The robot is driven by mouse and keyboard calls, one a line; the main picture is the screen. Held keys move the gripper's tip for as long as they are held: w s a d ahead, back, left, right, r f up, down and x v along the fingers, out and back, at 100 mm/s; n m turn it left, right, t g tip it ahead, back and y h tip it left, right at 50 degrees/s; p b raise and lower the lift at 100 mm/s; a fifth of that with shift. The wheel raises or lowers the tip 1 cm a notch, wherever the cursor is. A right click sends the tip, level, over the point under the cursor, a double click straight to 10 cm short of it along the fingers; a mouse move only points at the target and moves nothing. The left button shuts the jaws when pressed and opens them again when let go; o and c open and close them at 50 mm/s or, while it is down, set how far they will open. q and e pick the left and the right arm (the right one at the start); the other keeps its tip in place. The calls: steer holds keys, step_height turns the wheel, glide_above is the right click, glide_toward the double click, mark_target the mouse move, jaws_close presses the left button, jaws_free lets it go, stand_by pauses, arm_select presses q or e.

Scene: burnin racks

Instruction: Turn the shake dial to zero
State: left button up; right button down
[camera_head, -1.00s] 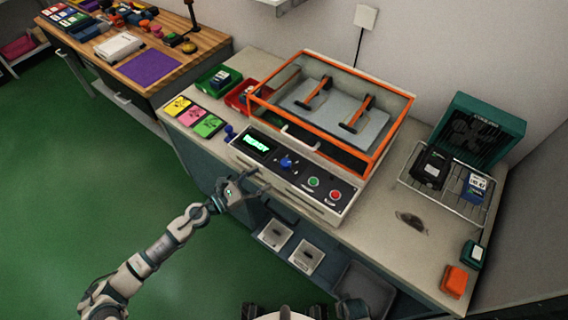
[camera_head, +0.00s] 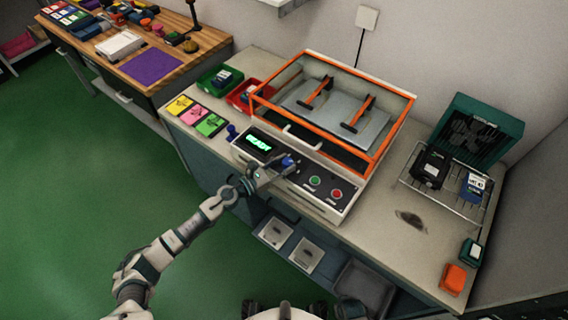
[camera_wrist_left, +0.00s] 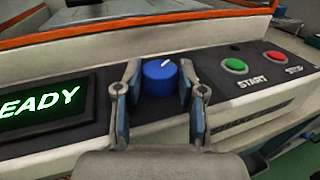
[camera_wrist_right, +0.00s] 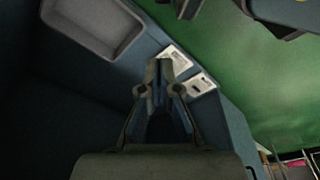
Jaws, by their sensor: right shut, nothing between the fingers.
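The blue shake dial (camera_head: 287,161) is on the dark front panel of the orange-framed shaker. In the left wrist view the dial (camera_wrist_left: 160,77) has a white pointer mark aimed up and to the right. My left gripper (camera_head: 277,165) is open with its fingers on either side of the dial. In that wrist view the left gripper (camera_wrist_left: 158,100) shows gaps between the fingers and the dial, though contact is hard to judge. My right gripper (camera_wrist_right: 163,68) is shut and empty, low beside the counter's lower shelf.
The panel has a lit READY display (camera_head: 258,142), a green START button (camera_head: 315,180) and a red STOP button (camera_head: 337,194). The shaker's orange-framed lid (camera_head: 372,173) rises behind. A wire rack (camera_head: 440,196) stands at right. Colored cards lie at left on the counter.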

arm_select(q)
steer(key=shift+a, duration=0.15)
steer(key=c, duration=0.4)
arm_select(e)
steer(key=shift+a, duration=0.1)
arm_select(q)
steer(key=shift+r, duration=0.15)
arm_select(e)
steer(key=shift+r, duration=0.1)
